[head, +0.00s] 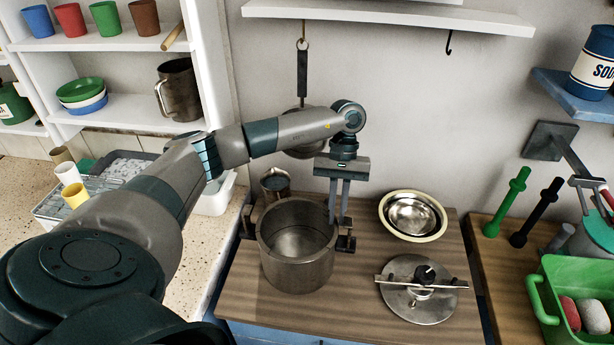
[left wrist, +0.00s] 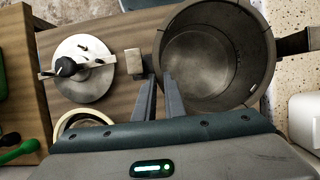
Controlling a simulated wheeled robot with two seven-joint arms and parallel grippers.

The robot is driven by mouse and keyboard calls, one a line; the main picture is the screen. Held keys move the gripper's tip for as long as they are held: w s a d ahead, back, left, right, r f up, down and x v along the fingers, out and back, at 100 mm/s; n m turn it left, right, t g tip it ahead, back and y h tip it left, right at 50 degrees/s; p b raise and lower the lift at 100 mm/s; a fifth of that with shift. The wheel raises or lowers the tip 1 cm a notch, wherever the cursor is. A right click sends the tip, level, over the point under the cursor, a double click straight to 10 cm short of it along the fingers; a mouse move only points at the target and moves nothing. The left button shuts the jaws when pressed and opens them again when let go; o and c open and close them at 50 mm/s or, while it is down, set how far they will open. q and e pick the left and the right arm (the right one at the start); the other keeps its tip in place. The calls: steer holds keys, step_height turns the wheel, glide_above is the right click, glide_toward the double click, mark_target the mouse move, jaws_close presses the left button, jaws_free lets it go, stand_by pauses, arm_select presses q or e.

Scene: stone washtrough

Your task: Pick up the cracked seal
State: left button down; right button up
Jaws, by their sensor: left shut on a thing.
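A large grey metal pot (head: 297,256) stands open on the wooden worktop; its inside shows in the left wrist view (left wrist: 205,62). A grey band (left wrist: 268,75) runs around its rim, with thin dark breaks across it; it looks like the cracked seal. My left gripper (head: 339,218) points down at the pot's right rim. In the left wrist view its fingers (left wrist: 159,78) stand close together at the rim, shut with a small gap on what seems to be this band. The contact itself is partly hidden.
A round lid (head: 415,300) with a crossbar lies right of the pot. A steel bowl in a pale yellow ring (head: 413,238) sits behind it. A green crate (head: 565,285) stands far right. A ladle hangs behind my gripper. Some worktop in front is clear.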

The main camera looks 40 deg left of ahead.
arm_select(q)
steer(key=shift+r, duration=0.15)
